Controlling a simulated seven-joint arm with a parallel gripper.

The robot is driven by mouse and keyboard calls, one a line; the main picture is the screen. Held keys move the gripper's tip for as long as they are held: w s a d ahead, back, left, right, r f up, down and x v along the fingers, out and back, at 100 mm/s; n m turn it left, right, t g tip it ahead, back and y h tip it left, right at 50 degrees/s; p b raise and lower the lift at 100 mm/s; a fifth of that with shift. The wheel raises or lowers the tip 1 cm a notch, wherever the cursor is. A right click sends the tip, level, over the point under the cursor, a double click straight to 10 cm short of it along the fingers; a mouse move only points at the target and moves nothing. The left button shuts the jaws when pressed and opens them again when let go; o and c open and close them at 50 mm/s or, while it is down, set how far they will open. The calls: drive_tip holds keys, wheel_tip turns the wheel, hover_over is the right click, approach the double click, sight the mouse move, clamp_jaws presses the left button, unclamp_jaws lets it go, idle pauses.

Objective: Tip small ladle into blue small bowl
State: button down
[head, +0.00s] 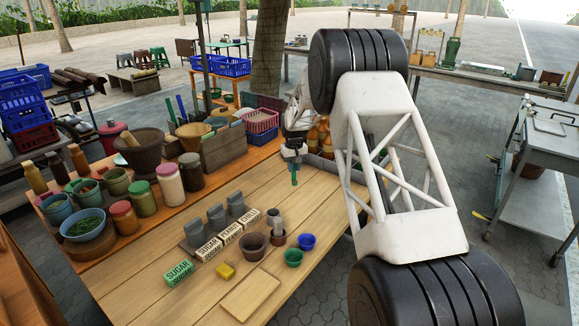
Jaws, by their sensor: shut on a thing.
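The blue small bowl (306,241) sits on the wooden table, right of the dark clay mortar (253,246) and just behind a green small bowl (293,258). My gripper (294,163) is above the far right part of the table, well behind and above the blue bowl. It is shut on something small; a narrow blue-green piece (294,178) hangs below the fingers. It is too small to tell whether this is the small ladle. The bowl's inside looks empty.
A grey cup (273,215) and a brown container (278,238) stand beside the mortar. Jars and bowls crowd the left shelf. The table's middle back is clear.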

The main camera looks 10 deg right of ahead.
drive_tip(key=s+r+n, duration=0.2)
drive_tip(key=s+n, duration=0.1)
drive_tip(key=s, duration=1.2)
drive_tip(key=s+a+r+n, duration=0.1)
drive_tip(key=s+r+n, duration=0.1)
drive_tip(key=s, duration=1.3)
drive_tip(key=shift+n, duration=0.9)
drive_tip(key=shift+s+a+f, duration=0.1)
drive_tip(key=shift+s+f, duration=0.05)
drive_tip(key=shift+s+a+f+t+h, duration=0.65)
drive_tip(key=shift+f+t+h, duration=0.45)
drive_tip(key=shift+t+h, duration=0.3)
drive_tip(key=shift+s+a+f+t+h, duration=0.6)
drive_tip(key=shift+f+t+h, duration=0.55)
drive_tip(key=shift+t+h, duration=0.25)
drive_tip(key=shift+s+a+f+t+h, duration=0.65)
drive_tip(key=shift+f+t+h, duration=0.45)
drive_tip(key=shift+t+h, duration=0.3)
drive_tip(key=shift+d, duration=0.15)
